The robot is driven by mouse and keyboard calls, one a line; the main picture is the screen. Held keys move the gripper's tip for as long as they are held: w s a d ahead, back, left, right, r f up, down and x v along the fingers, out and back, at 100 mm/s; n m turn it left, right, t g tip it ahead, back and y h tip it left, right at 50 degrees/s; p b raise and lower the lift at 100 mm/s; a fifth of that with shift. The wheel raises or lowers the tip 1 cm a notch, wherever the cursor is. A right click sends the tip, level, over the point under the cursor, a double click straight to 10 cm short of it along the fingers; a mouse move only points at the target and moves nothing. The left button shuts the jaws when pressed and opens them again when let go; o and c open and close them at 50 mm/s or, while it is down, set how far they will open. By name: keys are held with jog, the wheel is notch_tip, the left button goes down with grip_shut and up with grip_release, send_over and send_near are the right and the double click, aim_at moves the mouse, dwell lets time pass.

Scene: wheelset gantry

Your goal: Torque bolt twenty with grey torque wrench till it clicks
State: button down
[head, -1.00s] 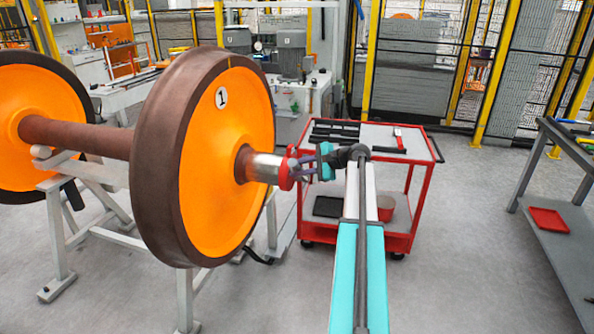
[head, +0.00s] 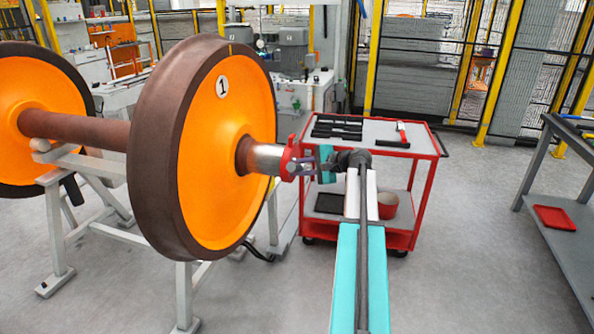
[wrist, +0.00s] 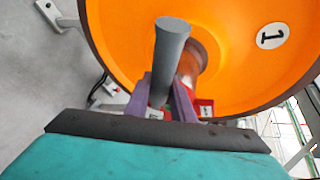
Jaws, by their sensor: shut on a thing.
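My gripper (head: 308,166) is at the right end of the axle, by a red end piece (head: 288,160) on the bare metal journal (head: 265,158). In the wrist view its purple fingers (wrist: 160,104) are shut on a grey round bar (wrist: 170,55), which looks like the grey torque wrench. The bar points up across the orange wheel (wrist: 240,40). Red parts (wrist: 205,108) show just behind the fingers. Bolt twenty cannot be told apart, and the wrench's working end is hidden.
The orange wheelset (head: 222,160) rests on a grey stand (head: 60,235). A red cart (head: 425,185) stands behind my arm, with black trays and a red-handled tool (head: 402,135) on top. A grey bench (head: 555,215) is at right. The floor between is clear.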

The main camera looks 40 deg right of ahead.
jog(key=shift+f, duration=0.1)
jog(key=f+b, duration=0.1)
jog(key=b, duration=0.1)
jog(key=a+f+n+b, duration=0.1)
jog(key=b, duration=0.1)
jog(key=f+h+b, duration=0.1)
jog(key=b, duration=0.1)
jog(key=shift+s+a+f+n+t+b, duration=0.2)
jog(key=shift+s+n+t+b, duration=0.1)
jog(key=shift+s+t+b, duration=0.1)
jog(key=shift+w, duration=0.1)
dwell(0.6)
jog(key=shift+r+p, duration=0.2)
jog(key=shift+p, duration=0.25)
